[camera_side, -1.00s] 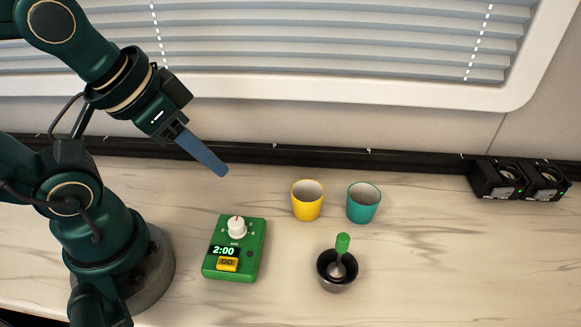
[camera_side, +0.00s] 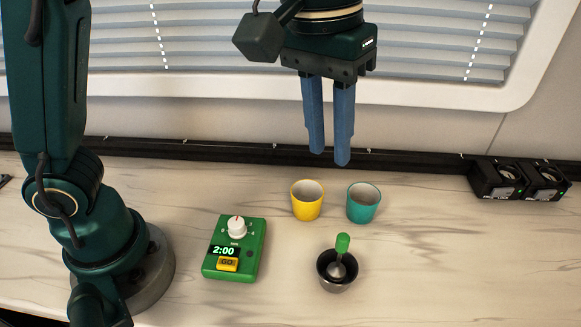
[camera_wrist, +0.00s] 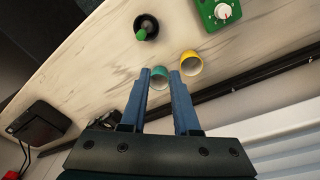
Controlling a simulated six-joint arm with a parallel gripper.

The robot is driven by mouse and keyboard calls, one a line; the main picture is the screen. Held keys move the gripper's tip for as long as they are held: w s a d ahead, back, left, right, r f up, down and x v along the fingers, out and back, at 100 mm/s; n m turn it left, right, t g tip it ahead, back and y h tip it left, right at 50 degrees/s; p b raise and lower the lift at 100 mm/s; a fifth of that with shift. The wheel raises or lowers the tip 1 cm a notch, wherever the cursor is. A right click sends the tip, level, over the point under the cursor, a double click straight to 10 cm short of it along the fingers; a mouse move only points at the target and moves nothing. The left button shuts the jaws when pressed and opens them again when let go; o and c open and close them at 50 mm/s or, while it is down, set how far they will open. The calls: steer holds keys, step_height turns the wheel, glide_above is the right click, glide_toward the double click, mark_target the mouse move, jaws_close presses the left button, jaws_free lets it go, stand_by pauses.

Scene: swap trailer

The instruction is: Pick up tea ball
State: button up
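The tea ball (camera_side: 342,244) has a green handle that stands up, slightly tilted, out of a small dark metal bowl (camera_side: 325,281). Its lower end is inside the bowl and partly hidden. In the wrist view the green handle (camera_wrist: 141,34) and bowl (camera_wrist: 151,22) are at the top. My gripper (camera_side: 328,158) points down with two blue fingers, above and behind the cups. The fingers are apart with nothing between them, so it is open and empty. It also shows in the wrist view (camera_wrist: 160,72), well short of the bowl.
A yellow cup (camera_side: 307,207) and a teal cup (camera_side: 363,207) stand behind the bowl. A green timer (camera_side: 248,262) reading 2:00 lies to the left. Black boxes (camera_side: 517,182) sit at the far right by the wall. The table right of the bowl is clear.

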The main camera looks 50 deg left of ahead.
steer(key=m+g, duration=0.1)
steer(key=m, duration=0.1)
glide_above(338, 265)
steer(key=shift+y, duration=0.4)
steer(key=f, duration=0.5)
steer(key=shift+w+a, duration=0.2)
steer(key=shift+w, duration=0.05)
steer(key=shift+f, duration=0.25)
step_height(338, 265, down, 11)
steer(key=shift+s+d+f, duration=0.1)
jaws_close()
